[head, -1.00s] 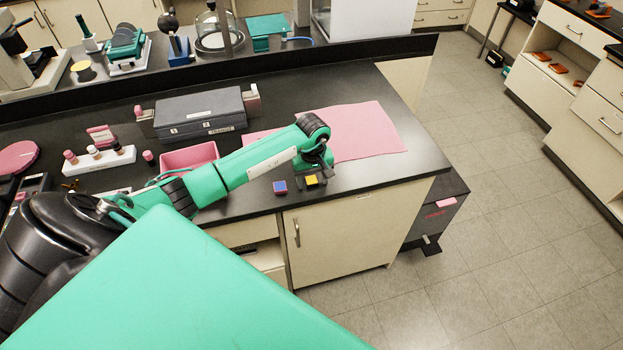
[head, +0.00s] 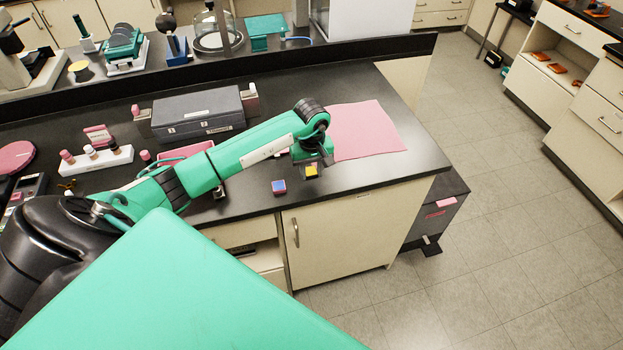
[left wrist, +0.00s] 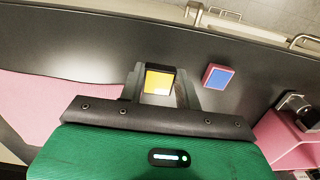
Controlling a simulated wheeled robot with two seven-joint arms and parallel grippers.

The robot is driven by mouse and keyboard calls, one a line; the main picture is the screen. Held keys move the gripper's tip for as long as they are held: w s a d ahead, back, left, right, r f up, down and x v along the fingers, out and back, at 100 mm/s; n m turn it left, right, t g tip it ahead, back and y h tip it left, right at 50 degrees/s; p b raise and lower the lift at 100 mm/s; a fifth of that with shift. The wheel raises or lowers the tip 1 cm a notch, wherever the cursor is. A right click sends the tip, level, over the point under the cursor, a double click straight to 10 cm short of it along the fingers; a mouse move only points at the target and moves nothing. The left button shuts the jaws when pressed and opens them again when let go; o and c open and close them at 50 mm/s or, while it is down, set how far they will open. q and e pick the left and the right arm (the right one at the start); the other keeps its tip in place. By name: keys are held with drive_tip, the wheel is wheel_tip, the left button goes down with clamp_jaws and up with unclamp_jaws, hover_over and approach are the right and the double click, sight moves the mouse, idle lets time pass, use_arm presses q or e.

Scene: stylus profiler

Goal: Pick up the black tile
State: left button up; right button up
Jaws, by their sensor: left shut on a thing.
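The black tile (head: 311,171) has a yellow top face and dark sides. My left gripper (head: 313,166) is shut on it near the front edge of the black bench. In the left wrist view the black tile (left wrist: 159,83) sits between the two fingers, yellow face towards the camera. It appears held a little above the bench top, though the gap is hard to see. My right gripper is in neither view.
A red tile with a blue top (head: 279,187) lies just left of the gripper, near the bench edge. A pink mat (head: 368,130) lies behind and to the right. A pink bin (head: 186,152) is partly hidden by my arm. A grey case (head: 199,112) stands behind.

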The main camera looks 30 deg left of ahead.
sight(311, 174)
use_arm(q)
wheel_tip(311, 174, up, 16)
drive_tip(key=b, duration=0.4)
drive_tip(key=shift+r+b, duration=0.15)
drive_tip(key=shift+b, duration=0.25)
drive_tip(key=o, duration=0.4)
clamp_jaws()
